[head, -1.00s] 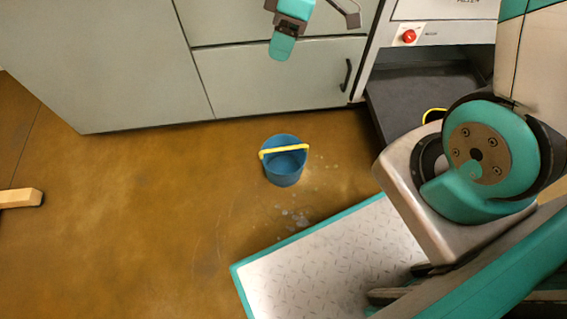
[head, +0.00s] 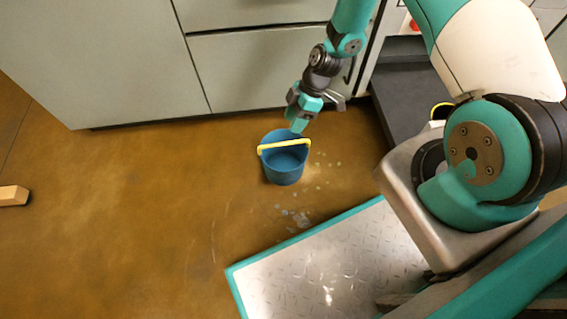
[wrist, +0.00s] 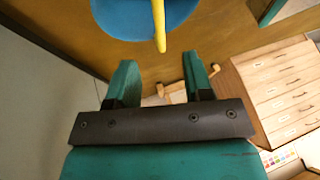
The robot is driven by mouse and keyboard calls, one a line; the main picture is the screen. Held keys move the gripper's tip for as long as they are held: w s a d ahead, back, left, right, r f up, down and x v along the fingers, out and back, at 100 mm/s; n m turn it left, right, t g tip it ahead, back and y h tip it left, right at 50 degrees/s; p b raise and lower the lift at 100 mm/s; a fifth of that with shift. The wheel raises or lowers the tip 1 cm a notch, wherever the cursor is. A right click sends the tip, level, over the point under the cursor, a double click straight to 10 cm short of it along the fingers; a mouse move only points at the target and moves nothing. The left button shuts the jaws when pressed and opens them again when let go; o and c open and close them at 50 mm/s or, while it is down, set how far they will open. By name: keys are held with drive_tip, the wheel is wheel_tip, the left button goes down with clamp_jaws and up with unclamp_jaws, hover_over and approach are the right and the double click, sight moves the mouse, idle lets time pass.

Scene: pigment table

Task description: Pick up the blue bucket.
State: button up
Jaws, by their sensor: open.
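The blue bucket (head: 284,165) stands upright on the brown floor in the head view, with a yellow handle (head: 285,146) across its top. My gripper (head: 299,122) is just behind and above the bucket's far rim in that view, pointing down. In the wrist view the gripper's two teal fingers (wrist: 157,78) are apart with nothing between them. The blue bucket (wrist: 140,14) fills the top of the wrist view beyond the fingertips, cut off by the frame edge. Its yellow handle (wrist: 159,28) reaches down in front of the gap between the fingers.
Grey cabinets (head: 255,70) stand close behind my gripper. A dark open bay (head: 405,95) is to the right, with a yellow-rimmed item (head: 441,108) at its edge. A wooden piece (head: 13,195) lies far left. A wooden drawer unit (wrist: 275,90) shows in the wrist view.

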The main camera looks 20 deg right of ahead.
sight(284, 143)
drive_tip(key=b+x, duration=0.1)
drive_tip(key=x, duration=0.2)
drive_tip(key=b+x, duration=0.2)
drive_tip(key=x, duration=0.1)
drive_tip(key=b+x, duration=0.2)
drive_tip(key=x, duration=0.1)
drive_tip(key=shift+d+f, duration=0.25)
drive_tip(key=shift+r, duration=0.1)
clamp_jaws()
